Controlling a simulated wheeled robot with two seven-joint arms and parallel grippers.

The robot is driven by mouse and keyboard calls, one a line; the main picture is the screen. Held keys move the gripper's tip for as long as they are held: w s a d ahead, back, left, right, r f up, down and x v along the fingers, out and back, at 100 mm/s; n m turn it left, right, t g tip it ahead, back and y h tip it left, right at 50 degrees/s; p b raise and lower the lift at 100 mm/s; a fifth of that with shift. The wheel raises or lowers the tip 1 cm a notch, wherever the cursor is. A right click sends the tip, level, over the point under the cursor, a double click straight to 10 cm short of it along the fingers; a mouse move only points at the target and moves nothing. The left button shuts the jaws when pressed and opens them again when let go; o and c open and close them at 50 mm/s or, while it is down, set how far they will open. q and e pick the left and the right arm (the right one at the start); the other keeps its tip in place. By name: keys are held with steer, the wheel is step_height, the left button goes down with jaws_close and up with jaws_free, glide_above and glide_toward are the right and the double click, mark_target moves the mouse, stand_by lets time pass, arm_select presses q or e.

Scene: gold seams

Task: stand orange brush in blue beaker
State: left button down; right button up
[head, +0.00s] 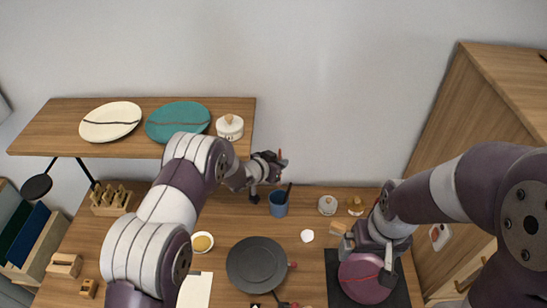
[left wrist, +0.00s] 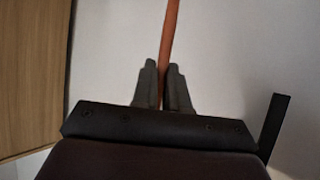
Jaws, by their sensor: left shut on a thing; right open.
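The blue beaker (head: 278,207) stands upright on the table, near its back edge, with a dark stick leaning out of its top. My left gripper (head: 272,166) is above and slightly left of the beaker. In the left wrist view its two fingers (left wrist: 162,88) are shut on the orange brush (left wrist: 170,40), whose thin orange shaft runs up out of frame. Only a small reddish tip of the brush shows in the head view (head: 280,152); its other end is hidden. My right gripper (head: 386,272) is open, low at the right by a pink plate with a red seam (head: 362,280).
The pink plate lies over a black mat (head: 402,292). A dark round plate (head: 255,264), a yellow-filled bowl (head: 202,242), a lidded jar (head: 328,205) and a wooden block (head: 338,228) are on the table. A shelf (head: 60,138) with plates hangs behind at left.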

arm_select(q)
steer(key=b, duration=0.3)
glide_above(279, 186)
steer(key=shift+w+f, duration=0.2)
steer(key=shift+f, duration=0.95)
steer(key=shift+w+f, duration=0.15)
steer(key=shift+f, duration=1)
steer(key=shift+f+b, duration=0.35)
steer(key=shift+b, duration=0.05)
step_height(279, 186, down, 7)
steer(key=b, duration=0.6)
steer(key=shift+s, duration=0.1)
